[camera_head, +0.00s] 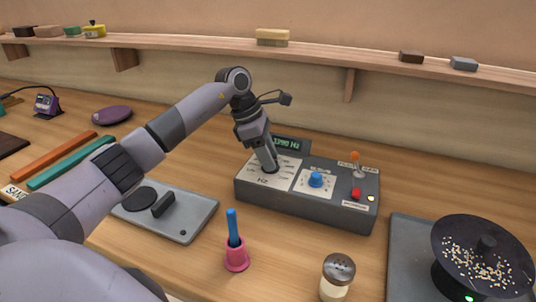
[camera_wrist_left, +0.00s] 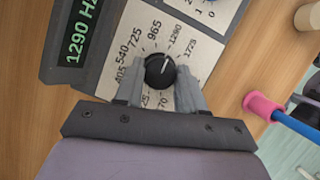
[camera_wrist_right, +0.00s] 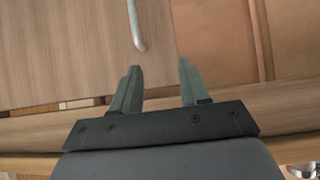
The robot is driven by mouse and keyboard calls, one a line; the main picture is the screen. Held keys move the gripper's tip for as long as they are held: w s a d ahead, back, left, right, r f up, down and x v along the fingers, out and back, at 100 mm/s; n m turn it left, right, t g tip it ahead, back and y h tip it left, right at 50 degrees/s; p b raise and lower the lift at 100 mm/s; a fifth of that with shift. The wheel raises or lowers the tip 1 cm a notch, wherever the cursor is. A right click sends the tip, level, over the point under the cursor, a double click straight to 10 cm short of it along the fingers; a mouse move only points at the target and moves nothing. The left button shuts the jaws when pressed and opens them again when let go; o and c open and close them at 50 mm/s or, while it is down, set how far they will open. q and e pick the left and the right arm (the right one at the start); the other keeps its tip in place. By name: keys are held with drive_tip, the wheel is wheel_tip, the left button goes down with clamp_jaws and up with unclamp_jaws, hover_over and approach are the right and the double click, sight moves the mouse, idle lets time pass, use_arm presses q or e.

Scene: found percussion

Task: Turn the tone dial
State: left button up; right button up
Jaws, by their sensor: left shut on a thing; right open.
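The tone dial (camera_wrist_left: 160,70) is a round black knob with a white pointer line on a white plate marked with numbers. In the left wrist view the pointer is directed near 1290. My left gripper (camera_wrist_left: 172,88) is shut on the dial, one finger on each side. In the head view my left gripper (camera_head: 269,168) comes down onto the Hz plate of the grey box (camera_head: 305,215) and hides the dial. The display (camera_wrist_left: 85,30) reads 1290 Hz in green. My right gripper (camera_wrist_right: 157,85) is open and empty, over wooden panels.
A blue knob (camera_head: 316,179), a red button (camera_head: 356,193) and an orange-tipped lever (camera_head: 356,160) share the box.

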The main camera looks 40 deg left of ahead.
use_arm(q)
drive_tip(key=o, duration=1)
drive_tip(key=shift+b+v, duration=0.45)
drive_tip(key=shift+v, duration=3.2)
